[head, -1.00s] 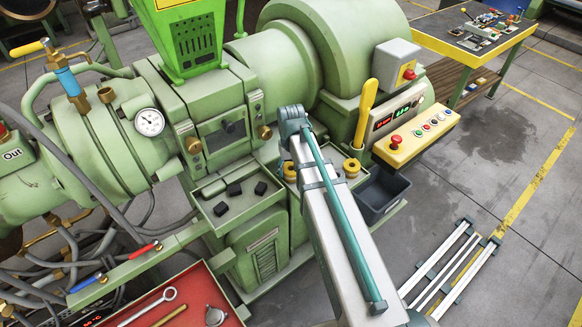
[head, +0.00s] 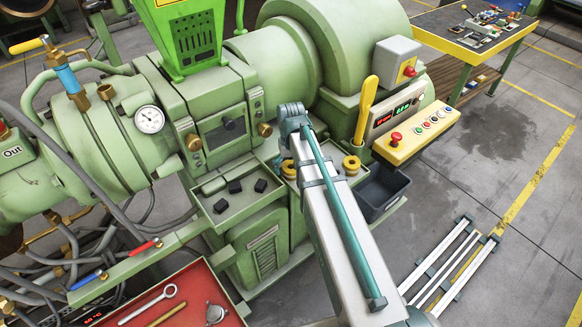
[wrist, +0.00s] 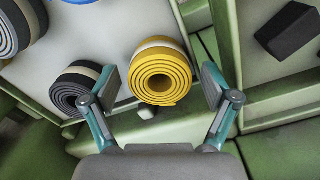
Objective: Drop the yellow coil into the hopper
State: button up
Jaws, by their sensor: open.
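In the wrist view a yellow coil (wrist: 160,72) with a pale band lies in a light-floored tray. My gripper (wrist: 160,84) is open, with one finger on each side of the coil; I cannot tell whether either touches it. In the head view yellow coils show left (head: 289,170) and right (head: 352,165) of my arm, which hides my gripper and part of the tray. The green hopper (head: 190,42) stands on top of the machine at the upper left of the head view, with a yellow label on its front.
A dark coil (wrist: 74,90) lies close to my left finger in the wrist view. Black blocks (head: 235,187) lie in the neighbouring tray section. A yellow lever (head: 365,108) and a button panel (head: 418,130) stand right of the arm, above a dark bin (head: 382,192).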

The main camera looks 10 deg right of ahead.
aim_at(291, 166)
notch_tip(291, 166, up, 12)
jog(key=b, duration=0.3)
dwell(0.4)
dwell(0.4)
